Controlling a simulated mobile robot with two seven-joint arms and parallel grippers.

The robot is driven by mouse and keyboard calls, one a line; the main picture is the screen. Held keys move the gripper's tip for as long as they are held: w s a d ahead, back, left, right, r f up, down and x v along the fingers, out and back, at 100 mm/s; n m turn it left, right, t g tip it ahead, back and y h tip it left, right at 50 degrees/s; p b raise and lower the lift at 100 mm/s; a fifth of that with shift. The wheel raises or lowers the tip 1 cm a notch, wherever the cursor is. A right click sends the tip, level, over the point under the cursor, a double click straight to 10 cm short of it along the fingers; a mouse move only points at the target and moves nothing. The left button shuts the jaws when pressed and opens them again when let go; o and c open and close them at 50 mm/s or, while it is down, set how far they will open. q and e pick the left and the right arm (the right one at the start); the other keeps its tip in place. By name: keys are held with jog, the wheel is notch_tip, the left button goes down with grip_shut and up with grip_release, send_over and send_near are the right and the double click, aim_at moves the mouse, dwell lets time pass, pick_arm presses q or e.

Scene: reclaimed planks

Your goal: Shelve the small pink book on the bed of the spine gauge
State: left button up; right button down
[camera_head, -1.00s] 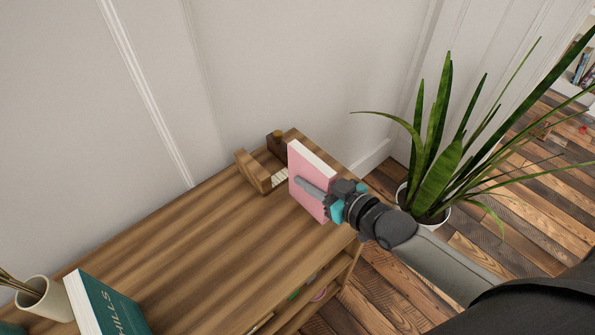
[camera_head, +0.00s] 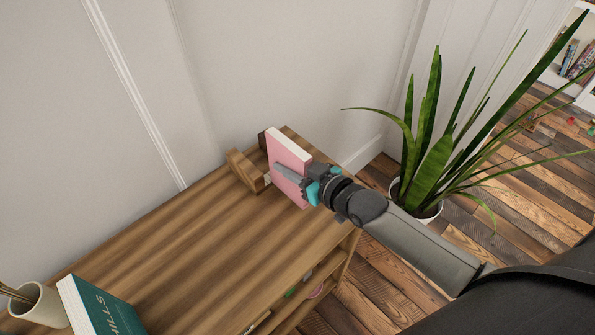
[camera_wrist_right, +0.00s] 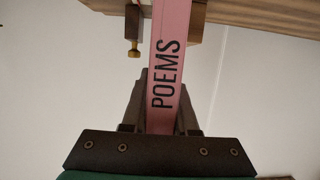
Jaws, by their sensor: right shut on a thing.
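The small pink book (camera_head: 286,163) stands upright near the far end of the wooden shelf top. My right gripper (camera_head: 292,176) is shut on it, with one finger along its pink cover. In the right wrist view, the book's spine (camera_wrist_right: 168,75) reads POEMS and lies between the fingers of the right gripper (camera_wrist_right: 160,105). The wooden spine gauge (camera_head: 246,169) is just left of and behind the book, which hides much of its bed. A brass knob (camera_wrist_right: 133,49) shows beside the spine. I cannot tell whether the book touches the bed. My left gripper is not in view.
A green book (camera_head: 102,309) and a cup with sticks (camera_head: 38,305) stand at the near left of the shelf top (camera_head: 190,235). A potted plant (camera_head: 432,165) stands on the floor to the right. The middle of the top is clear.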

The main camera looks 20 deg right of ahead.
aim_at(305, 166)
jog(key=w+a+b, duration=0.2)
jog(key=w+a, duration=0.1)
jog(key=w, duration=0.6)
jog(key=shift+w+a+r, duration=0.1)
jog(key=shift+a, duration=0.05)
jog(key=shift+f, duration=0.25)
dwell(0.5)
jog(key=c, duration=0.6)
grip_release()
jog(key=shift+f, duration=0.1)
jog(key=p+v, duration=0.4)
jog(key=v, duration=1.1)
jog(key=shift+r, duration=0.2)
